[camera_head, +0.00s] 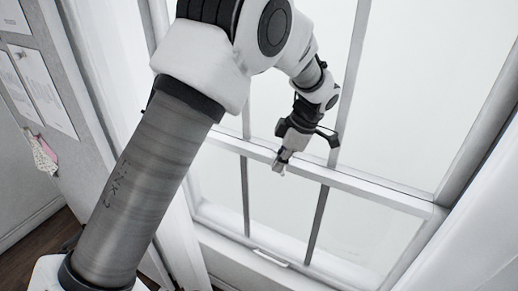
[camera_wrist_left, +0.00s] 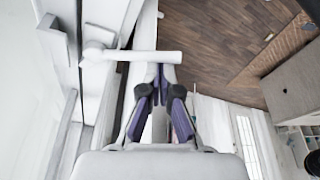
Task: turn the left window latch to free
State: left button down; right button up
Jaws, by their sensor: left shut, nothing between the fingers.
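The window latch (camera_wrist_left: 140,55) is a white lever in the left wrist view. It runs from a small white mount on the window rail at the left to a rounded end at the right, across the line of my fingers. My left gripper (camera_wrist_left: 161,76) is shut and empty, its fingertips right at the lever; whether they touch it I cannot tell. In the head view my left gripper (camera_head: 280,167) is at the window's middle rail (camera_head: 350,183). The latch cannot be made out there. My right gripper is in neither view.
Glass panes with thin vertical bars surround the gripper. A pale sash lift (camera_head: 270,258) is on the bottom rail. Papers (camera_head: 40,85) hang on the wall at the left. The left wrist view shows wooden floor (camera_wrist_left: 215,45) and a grey cabinet (camera_wrist_left: 295,85).

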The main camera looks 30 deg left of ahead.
pick_arm(q)
jog(key=shift+w+d+p, duration=0.2)
jog(key=shift+w+d, duration=0.05)
jog(key=shift+d, duration=0.2)
jog(key=shift+w+d+p, duration=0.15)
jog(key=shift+w+d, duration=0.05)
jog(key=shift+d, duration=0.25)
jog(key=shift+w, duration=0.1)
